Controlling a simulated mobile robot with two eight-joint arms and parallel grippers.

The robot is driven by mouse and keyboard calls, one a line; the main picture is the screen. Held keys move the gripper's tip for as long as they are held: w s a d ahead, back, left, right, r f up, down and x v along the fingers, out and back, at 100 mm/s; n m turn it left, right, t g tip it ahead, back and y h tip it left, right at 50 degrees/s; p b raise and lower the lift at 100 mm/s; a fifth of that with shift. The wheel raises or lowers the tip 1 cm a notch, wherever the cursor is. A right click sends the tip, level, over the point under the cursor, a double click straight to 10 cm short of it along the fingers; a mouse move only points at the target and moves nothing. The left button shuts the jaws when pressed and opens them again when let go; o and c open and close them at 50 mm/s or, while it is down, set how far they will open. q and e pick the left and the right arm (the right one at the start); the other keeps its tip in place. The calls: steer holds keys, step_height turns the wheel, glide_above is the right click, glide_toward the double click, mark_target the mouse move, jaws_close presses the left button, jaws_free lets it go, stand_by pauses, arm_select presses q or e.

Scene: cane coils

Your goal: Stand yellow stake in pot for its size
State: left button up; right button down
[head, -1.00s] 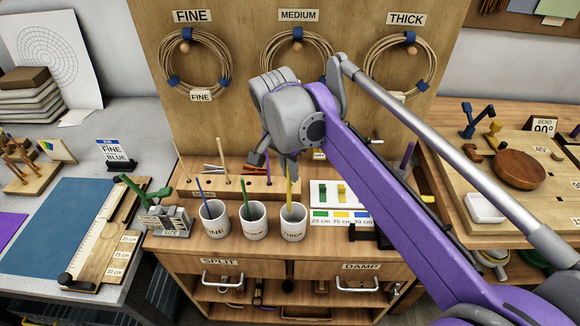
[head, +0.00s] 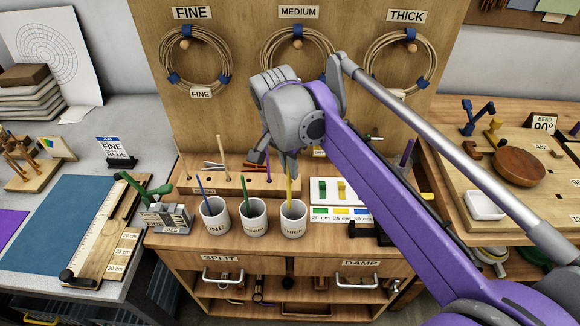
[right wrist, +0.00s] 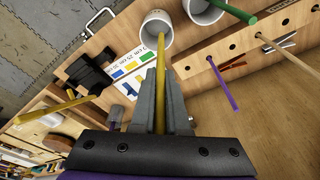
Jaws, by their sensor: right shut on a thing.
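The yellow stake (head: 289,190) stands nearly upright, its lower end inside the mouth of the white pot marked THICK (head: 292,222). My right gripper (head: 287,170) is above that pot, shut on the stake. In the right wrist view the stake (right wrist: 161,60) runs from between my fingers (right wrist: 161,85) into the pot (right wrist: 157,30). Whether its tip touches the pot's bottom is hidden. A pot marked FINE (head: 214,220) holds a blue stake (head: 201,187). The middle pot (head: 253,222) holds a green stake (head: 245,193). My left gripper is not in view.
A wooden rack (head: 226,184) with several upright sticks, one purple (right wrist: 220,75), stands behind the pots. A grey size gauge (head: 170,218) stands left of the pots.

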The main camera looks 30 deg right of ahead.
mark_target(290, 207)
steer(key=shift+f+b, duration=2.8)
steer(key=shift+f, duration=2.2)
steer(key=c, duration=0.8)
jaws_free()
steer(key=shift+c, duration=0.2)
steer(key=r, duration=0.3)
steer(key=a+r+p, duration=0.1)
steer(key=r, duration=0.6)
steer(key=shift+s+a+r, duration=0.35)
steer(key=shift+a, duration=0.05)
steer(key=s+a+f+n+t+y+p, duration=0.1)
steer(key=s+a+f+n+t+p, duration=0.1)
steer(key=s+f+n, duration=0.5)
steer(key=s+a+f+n+t+p, duration=0.2)
steer(key=s+a+f+n+p, duration=0.1)
steer(key=s+f+n+p, duration=0.2)
step_height(290, 207, down, 3)
steer(key=s+n, duration=0.1)
steer(key=s, duration=0.2)
steer(key=shift+a+r+n+t+y, duration=0.15)
steer(key=shift+n+t+y, duration=0.15)
steer(key=shift+n+y, duration=0.1)
